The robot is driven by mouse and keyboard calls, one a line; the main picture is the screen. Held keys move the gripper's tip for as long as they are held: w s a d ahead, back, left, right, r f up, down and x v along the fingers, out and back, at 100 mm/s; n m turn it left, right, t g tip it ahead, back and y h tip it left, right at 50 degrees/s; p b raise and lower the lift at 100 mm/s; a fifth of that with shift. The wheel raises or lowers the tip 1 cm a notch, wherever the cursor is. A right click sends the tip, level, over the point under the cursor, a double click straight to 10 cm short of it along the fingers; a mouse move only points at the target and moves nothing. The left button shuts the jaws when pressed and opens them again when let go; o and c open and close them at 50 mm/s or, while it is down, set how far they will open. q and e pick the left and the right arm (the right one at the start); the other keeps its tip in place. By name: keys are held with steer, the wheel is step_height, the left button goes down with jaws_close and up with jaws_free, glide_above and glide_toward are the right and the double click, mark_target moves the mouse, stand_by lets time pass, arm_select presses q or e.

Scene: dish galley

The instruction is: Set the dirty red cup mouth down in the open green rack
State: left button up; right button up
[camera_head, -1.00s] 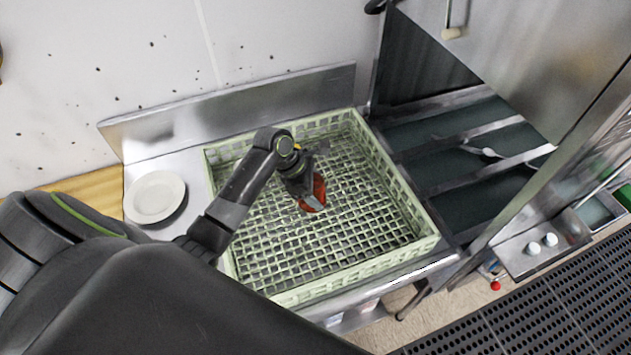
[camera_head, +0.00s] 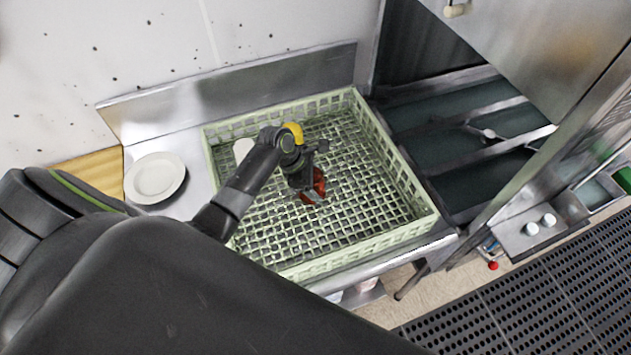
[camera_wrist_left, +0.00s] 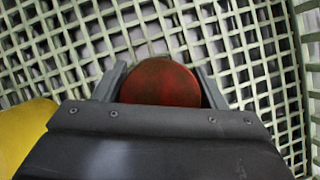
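My left gripper (camera_head: 311,196) reaches down over the cup from the left. In the left wrist view the cup shows as a dull, stained red-brown disc (camera_wrist_left: 160,82) between the two fingers, which meet its sides. The disc looks like the cup's closed base, facing the camera. The mouth is hidden, and I cannot tell whether the cup touches the rack floor. My right gripper is not in view.
A yellow item (camera_head: 294,132) stands in the rack behind my wrist, also at the left edge of the wrist view (camera_wrist_left: 22,135). A white item (camera_head: 242,149) stands near the rack's back left. A white plate (camera_head: 155,177) lies left of the rack. The rack's right side is clear.

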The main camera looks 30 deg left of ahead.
arm_select(q)
steer(key=o, duration=0.4)
steer(key=b+v, duration=0.2)
steer(key=v, duration=1.5)
steer(key=shift+a+r, duration=0.15)
steer(key=shift+s, duration=0.1)
